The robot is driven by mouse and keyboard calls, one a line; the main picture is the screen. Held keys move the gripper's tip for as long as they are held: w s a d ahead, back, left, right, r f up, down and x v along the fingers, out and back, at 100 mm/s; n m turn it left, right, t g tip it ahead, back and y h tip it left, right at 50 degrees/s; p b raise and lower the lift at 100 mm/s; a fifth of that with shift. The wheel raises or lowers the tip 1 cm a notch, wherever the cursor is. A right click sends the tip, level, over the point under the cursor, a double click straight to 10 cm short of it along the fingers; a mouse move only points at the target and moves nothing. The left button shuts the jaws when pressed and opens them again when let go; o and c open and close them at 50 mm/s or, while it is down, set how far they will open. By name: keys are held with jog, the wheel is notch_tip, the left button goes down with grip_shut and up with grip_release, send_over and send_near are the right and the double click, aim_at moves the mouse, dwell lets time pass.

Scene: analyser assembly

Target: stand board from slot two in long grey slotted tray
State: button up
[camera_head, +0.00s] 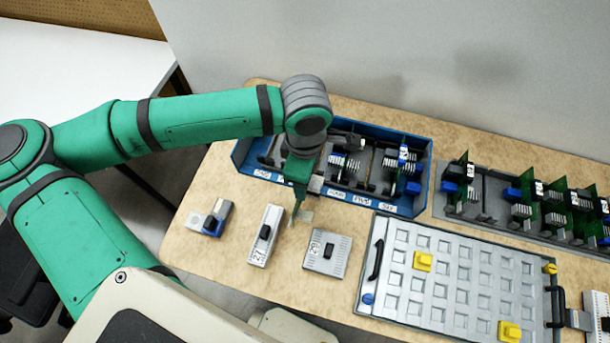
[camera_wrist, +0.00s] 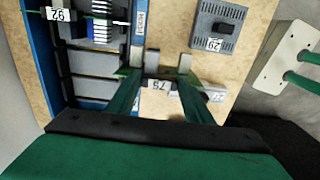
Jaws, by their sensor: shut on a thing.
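My gripper (camera_head: 300,200) hangs over the wood table just in front of the blue slotted bin. The long grey slotted tray (camera_head: 482,206) lies at the right, apart from my gripper. Several green boards with black, white and blue parts stand upright in it. Empty grey slots show near its left part. I cannot tell which one is slot two.
The blue bin (camera_head: 390,209) holds other boards behind white labels. A silver panel with yellow blocks (camera_head: 450,280) lies in front of the grey tray. A wall rises behind the table.

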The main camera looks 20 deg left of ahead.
jog(key=shift+f, duration=0.6)
dwell(0.3)
jog(key=o, duration=1.2)
jog(key=shift+c, duration=0.2)
jog(key=shift+o, duration=0.6)
jog(key=shift+r, duration=0.2)
